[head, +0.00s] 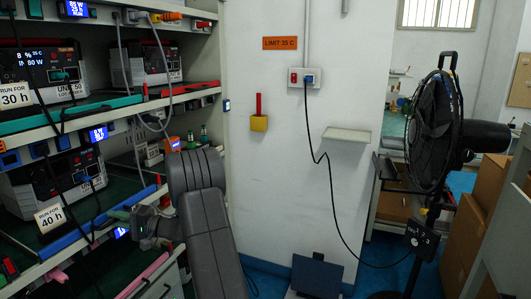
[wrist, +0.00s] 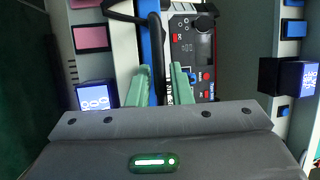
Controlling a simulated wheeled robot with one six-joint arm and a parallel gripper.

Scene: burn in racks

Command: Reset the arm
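My arm (head: 207,210) reaches up in the middle foreground of the head view and bends left to the rack. My gripper (head: 122,214) is beside the blue-edged lower shelf, near the "RUN FOR 40 h" sign. In the wrist view its two green fingers (wrist: 162,84) stand apart with a gap between them. A black cable (wrist: 155,50) runs down behind or into this gap; I cannot tell its depth. Nothing is visibly clamped. A dark power unit with a red-trimmed front (wrist: 193,45) lies just beyond the fingers.
The rack (head: 215,120) holds several power units, hanging cables and small blue displays. The "RUN FOR 40 h" sign (head: 49,217) stands at the shelf front. On the right are a wall shelf (head: 347,135), a black fan (head: 433,130) and cardboard boxes (head: 480,215). A power cord crosses to the fan.

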